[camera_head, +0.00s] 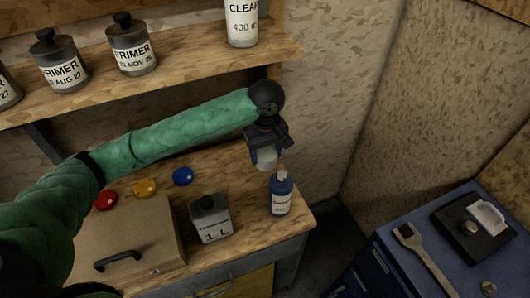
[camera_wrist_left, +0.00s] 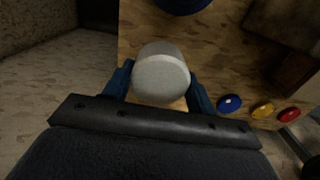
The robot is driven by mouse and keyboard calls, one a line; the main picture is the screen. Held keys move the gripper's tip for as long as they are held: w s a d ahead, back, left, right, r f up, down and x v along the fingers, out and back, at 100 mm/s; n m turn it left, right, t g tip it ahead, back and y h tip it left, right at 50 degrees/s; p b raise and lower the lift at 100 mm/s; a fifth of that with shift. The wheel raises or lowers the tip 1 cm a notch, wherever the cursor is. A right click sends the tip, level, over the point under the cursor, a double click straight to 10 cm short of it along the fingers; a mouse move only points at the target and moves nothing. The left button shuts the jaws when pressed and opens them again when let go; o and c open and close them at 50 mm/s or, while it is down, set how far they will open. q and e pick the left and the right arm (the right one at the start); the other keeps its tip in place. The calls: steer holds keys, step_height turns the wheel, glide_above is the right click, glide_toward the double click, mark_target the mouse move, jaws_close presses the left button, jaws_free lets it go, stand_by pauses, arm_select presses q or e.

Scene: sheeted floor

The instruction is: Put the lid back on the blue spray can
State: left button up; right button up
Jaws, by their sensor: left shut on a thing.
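The blue spray can (camera_head: 281,195) stands upright near the right end of the wooden workbench, with its pale nozzle uncovered at the top. Part of what looks like the same can (camera_wrist_left: 183,4) shows at the top edge of the left wrist view. My left gripper (camera_head: 264,150) is shut on the whitish lid (camera_head: 266,160). In the left wrist view the lid (camera_wrist_left: 161,76) sits between the two blue fingers (camera_wrist_left: 160,92). In the head view the lid appears above and slightly left of the can, apart from it. My right gripper is not in view.
A grey one-litre container (camera_head: 210,222) stands left of the can. Blue (camera_head: 182,176), yellow (camera_head: 145,187) and red (camera_head: 105,200) discs lie farther left, by a brown box (camera_head: 130,235). A shelf (camera_head: 190,57) with bottles runs above. A blue cabinet (camera_head: 400,265) holds tools at right.

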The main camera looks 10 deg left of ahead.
arm_select(q)
steer(key=shift+a+f, duration=0.1)
steer(key=shift+a, duration=0.05)
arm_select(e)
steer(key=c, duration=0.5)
arm_select(q)
steer(key=a+f+m, duration=0.1)
steer(key=a+m, duration=0.1)
steer(key=a+f+m, duration=0.2)
steer(key=a, duration=0.1)
steer(key=w+a+f+m, duration=0.1)
steer(key=a+f+m, duration=0.1)
steer(key=a, duration=0.1)
steer(key=shift+a+f, duration=0.2)
steer(key=shift+a, duration=0.05)
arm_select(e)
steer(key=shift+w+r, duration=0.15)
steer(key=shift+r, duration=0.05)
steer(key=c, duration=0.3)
arm_select(q)
steer(key=shift+a+f+m, duration=0.15)
steer(key=shift+a+m, duration=0.15)
steer(key=shift+m, duration=0.1)
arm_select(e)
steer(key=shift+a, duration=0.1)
